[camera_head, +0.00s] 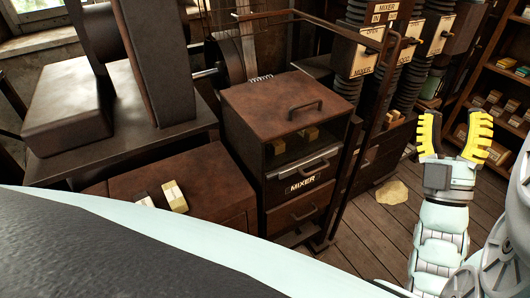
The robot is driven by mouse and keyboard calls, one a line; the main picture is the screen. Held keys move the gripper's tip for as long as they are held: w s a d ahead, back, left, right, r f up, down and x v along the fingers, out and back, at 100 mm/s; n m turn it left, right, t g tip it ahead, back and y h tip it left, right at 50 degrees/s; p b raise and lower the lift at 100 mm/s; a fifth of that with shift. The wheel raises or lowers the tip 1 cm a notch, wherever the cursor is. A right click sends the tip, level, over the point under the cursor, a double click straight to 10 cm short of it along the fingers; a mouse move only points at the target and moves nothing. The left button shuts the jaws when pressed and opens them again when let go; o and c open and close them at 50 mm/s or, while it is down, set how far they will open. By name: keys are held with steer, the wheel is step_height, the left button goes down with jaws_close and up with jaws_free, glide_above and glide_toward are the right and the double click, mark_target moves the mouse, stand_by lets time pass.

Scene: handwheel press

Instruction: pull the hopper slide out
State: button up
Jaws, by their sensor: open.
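My gripper (455,125) is at the right with its yellow toothed fingers spread wide, pointing up, and nothing between them. A row of dark ribbed columns with boxes stands behind it to the left. One box carries an OPEN label and a MIXER label (361,68); another carries a MIXER IN sign (383,12). I cannot tell for sure which part is the hopper slide. My gripper is apart from the columns and touches nothing that I can see.
A brown cabinet (283,98) with a top handle and a MIXER label stands in the middle. A thin dark frame (341,180) rises beside it. Shelves (500,88) with small boxes line the right. Wooden floor (375,235) with a pale patch (392,193) lies between.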

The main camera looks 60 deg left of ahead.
steer(key=a+f+n+g+b, duration=0.2)
steer(key=a+f+g+b, duration=0.15)
steer(key=f+b, duration=0.5)
steer(key=a+f+n+g+b, duration=0.25)
steer(key=a+f+b, duration=0.2)
steer(key=f, duration=0.65)
steer(key=n+g+h+b, duration=0.3)
steer(key=n+b, duration=0.3)
steer(key=b, duration=1)
glide_toward(318, 169)
steer(key=x, duration=0.3)
steer(key=p+x, duration=0.1)
steer(key=x, duration=0.6)
steer(key=shift+s+a+f, duration=0.1)
steer(key=shift+a+f, duration=0.05)
steer(key=shift+f, duration=0.2)
steer(key=shift+m, duration=0.25)
jaws_close()
